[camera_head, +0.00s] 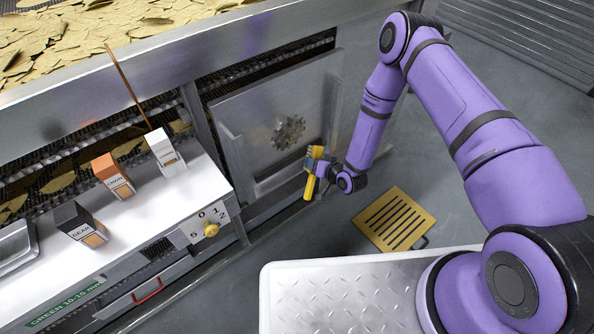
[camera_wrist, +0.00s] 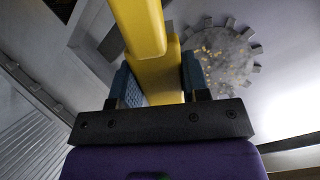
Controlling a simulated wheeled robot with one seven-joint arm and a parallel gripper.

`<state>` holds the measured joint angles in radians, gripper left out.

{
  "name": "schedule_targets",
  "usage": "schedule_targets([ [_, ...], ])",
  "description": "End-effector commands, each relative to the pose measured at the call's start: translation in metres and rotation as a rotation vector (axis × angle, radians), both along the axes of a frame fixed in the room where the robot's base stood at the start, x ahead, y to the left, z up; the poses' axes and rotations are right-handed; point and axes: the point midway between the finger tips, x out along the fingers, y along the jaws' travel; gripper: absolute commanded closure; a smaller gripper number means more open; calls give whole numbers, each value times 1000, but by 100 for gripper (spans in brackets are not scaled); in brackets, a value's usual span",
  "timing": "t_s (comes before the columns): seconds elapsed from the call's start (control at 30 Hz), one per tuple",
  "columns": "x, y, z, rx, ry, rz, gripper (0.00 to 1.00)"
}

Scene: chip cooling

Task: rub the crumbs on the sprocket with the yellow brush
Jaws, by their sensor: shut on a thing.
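The sprocket (camera_head: 288,132) is a dark toothed wheel on the grey metal panel, seen in the head view. In the wrist view the sprocket (camera_wrist: 225,62) shows at the upper right, with small yellow crumbs (camera_wrist: 222,56) on its face. My gripper (camera_head: 315,160) is shut on the yellow brush (camera_head: 310,187), close to the panel and below and right of the sprocket. In the wrist view the brush (camera_wrist: 142,40) stands between the two blue finger pads of my gripper (camera_wrist: 158,85). The brush's bristles are not clearly visible, and I cannot tell whether it touches anything.
A white bench (camera_head: 120,215) on the left carries a dark box (camera_head: 80,225), an orange box (camera_head: 113,175) and a white box (camera_head: 165,152). A conveyor of chips (camera_head: 70,45) runs above. A yellow slotted plate (camera_head: 395,219) lies on the floor below my arm.

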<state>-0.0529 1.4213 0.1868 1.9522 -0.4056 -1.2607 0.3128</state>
Motion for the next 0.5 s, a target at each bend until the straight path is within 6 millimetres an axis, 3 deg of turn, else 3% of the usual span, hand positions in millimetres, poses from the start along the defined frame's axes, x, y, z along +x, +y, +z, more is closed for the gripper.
schedule_targets([
  [0.2,-23,45,9,147,-212,-13,85],
  [0.5,-47,69,25,241,-352,-17,85],
])
